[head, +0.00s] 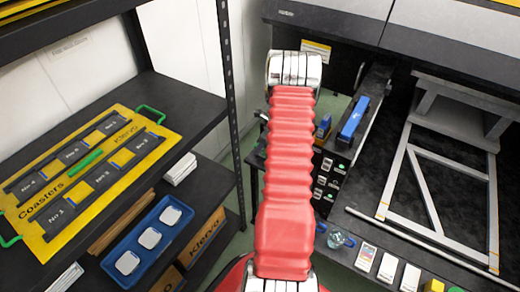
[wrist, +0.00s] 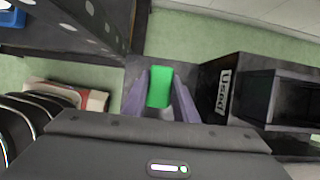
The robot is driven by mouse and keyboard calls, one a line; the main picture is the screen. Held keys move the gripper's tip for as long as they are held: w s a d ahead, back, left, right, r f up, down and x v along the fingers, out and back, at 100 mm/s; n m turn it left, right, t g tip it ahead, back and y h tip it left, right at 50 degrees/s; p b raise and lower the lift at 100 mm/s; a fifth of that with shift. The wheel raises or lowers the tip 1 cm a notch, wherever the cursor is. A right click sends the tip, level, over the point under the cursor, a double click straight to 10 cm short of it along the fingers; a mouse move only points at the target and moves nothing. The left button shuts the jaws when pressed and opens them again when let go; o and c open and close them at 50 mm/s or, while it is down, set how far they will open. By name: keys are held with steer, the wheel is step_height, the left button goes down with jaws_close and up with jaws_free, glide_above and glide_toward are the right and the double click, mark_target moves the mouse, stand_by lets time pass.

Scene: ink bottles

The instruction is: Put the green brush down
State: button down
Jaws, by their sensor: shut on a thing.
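In the wrist view my gripper (wrist: 160,104) is shut on the green brush (wrist: 160,86). The green end stands up between the two greyish-purple fingers, and a pale grey part shows below it. The rest of the brush is hidden by the fingers and the gripper body. In the head view my red-sleeved arm covers the middle, and neither my gripper nor the held brush can be seen there.
A dark box labelled "Used" (wrist: 225,92) stands right of my gripper in the wrist view. In the head view, a yellow "Coasters" tray (head: 30,222) with a green bar (head: 85,161) and a blue tray (head: 160,257) occupy the left shelves. A blue object (head: 353,118) lies on the right.

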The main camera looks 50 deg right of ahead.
steer(key=shift+f, duration=0.25)
steer(key=shift+f, duration=0.1)
steer(key=c, duration=1.4)
jaws_free()
steer(key=v, duration=1.2)
